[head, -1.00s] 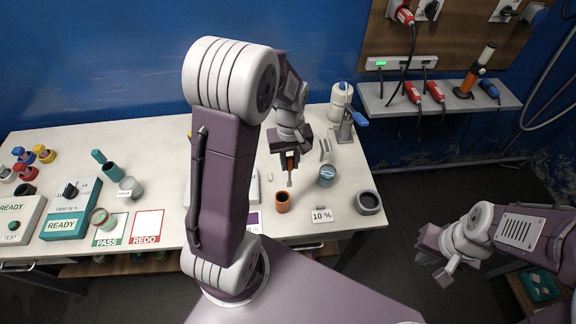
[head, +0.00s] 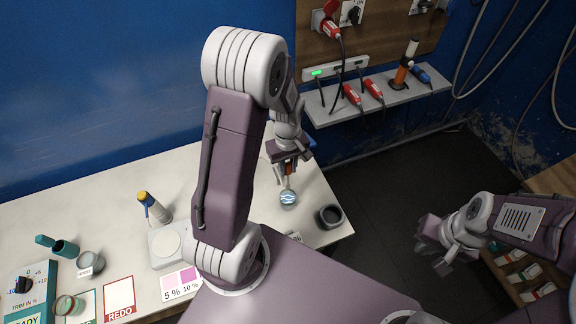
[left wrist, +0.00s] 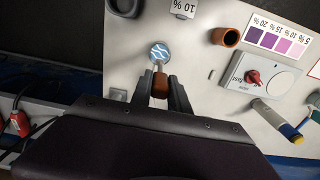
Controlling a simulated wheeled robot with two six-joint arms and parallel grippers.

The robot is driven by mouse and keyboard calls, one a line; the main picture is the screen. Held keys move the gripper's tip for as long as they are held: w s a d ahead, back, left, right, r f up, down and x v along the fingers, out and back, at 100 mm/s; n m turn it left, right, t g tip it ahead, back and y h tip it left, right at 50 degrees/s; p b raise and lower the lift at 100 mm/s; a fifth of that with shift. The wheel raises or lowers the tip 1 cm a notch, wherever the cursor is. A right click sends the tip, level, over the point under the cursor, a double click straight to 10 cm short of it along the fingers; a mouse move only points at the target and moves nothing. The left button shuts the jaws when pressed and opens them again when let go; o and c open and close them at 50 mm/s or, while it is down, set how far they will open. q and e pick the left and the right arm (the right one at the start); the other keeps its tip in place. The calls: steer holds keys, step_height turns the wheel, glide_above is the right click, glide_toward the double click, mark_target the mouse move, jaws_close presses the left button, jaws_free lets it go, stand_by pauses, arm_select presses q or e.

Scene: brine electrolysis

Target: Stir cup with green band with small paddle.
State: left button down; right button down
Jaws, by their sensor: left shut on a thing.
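My left gripper (head: 288,166) is shut on the brown-orange handle of the small paddle (left wrist: 160,84). The handle points down towards a blue-grey cup (head: 288,198) with a white-and-blue pattern on top. In the left wrist view this cup (left wrist: 160,53) lies just beyond the handle; I cannot tell whether the paddle touches it or is in it. A greenish-grey cup with a reddish inside (head: 70,306) stands at the lower left of the table; whether it bears the green band is unclear. My right gripper (head: 449,252) hangs off the table at the right, fingers too blurred to judge.
A dark grey round pot (head: 329,217) stands near the table's right end.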

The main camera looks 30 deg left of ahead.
mark_target(288, 189)
arm_select(q)
steer(key=f+b, duration=0.2)
steer(key=shift+w+f, duration=0.2)
steer(key=shift+f, duration=0.2)
steer(key=shift+s+f+b, duration=0.3)
steer(key=shift+f+b, duration=0.35)
steer(key=shift+b, duration=0.15)
steer(key=shift+f+b, duration=0.35)
steer(key=shift+f, duration=0.05)
steer(key=f+b, duration=0.1)
steer(key=f, duration=0.1)
steer(key=shift+w+f+b, duration=0.2)
steer(key=shift+f+b, duration=0.15)
steer(key=shift+b, duration=0.05)
step_height(288, 189, down, 3)
steer(key=shift+s+f+b, duration=0.1)
steer(key=shift+s+b, duration=0.05)
steer(key=shift+b, duration=1.1)
steer(key=shift+f+b, duration=0.35)
steer(key=shift+f, duration=0.2)
steer(key=shift+r, duration=0.1)
